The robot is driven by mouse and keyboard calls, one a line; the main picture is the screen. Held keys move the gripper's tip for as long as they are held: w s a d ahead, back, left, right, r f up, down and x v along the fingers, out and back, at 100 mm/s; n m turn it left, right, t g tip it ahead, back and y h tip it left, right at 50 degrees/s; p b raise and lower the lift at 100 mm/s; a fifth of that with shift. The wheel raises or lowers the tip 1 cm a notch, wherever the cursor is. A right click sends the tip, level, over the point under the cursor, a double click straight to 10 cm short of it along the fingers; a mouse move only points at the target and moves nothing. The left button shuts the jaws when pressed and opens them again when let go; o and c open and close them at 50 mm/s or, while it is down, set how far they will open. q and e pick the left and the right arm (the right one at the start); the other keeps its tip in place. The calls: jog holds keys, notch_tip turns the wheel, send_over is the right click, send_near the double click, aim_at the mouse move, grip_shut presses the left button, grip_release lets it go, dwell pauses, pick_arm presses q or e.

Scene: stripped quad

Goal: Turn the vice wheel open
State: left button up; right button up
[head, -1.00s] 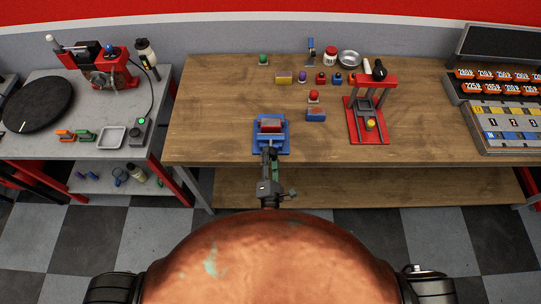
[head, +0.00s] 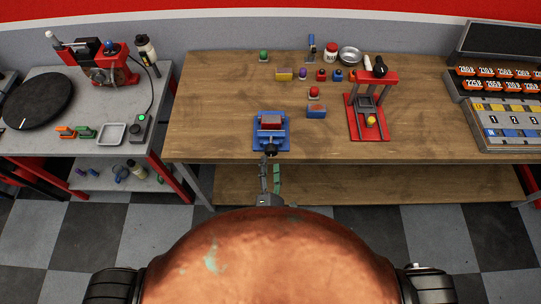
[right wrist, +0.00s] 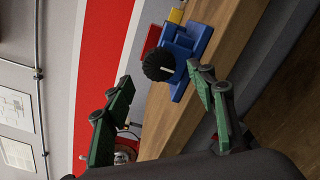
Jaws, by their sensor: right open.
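My right gripper (head: 270,172) is open and empty just in front of the bench edge. In the right wrist view its green fingers stand apart (right wrist: 160,80), with the wheel beyond the tips and in the gap between them, apparently untouched. My left gripper is not in view.
Small items line the back of the bench (head: 215,110). The bench left of the vice is clear. A grey side table (head: 75,146) stands further left.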

jog(key=s, duration=0.6)
dwell(0.4)
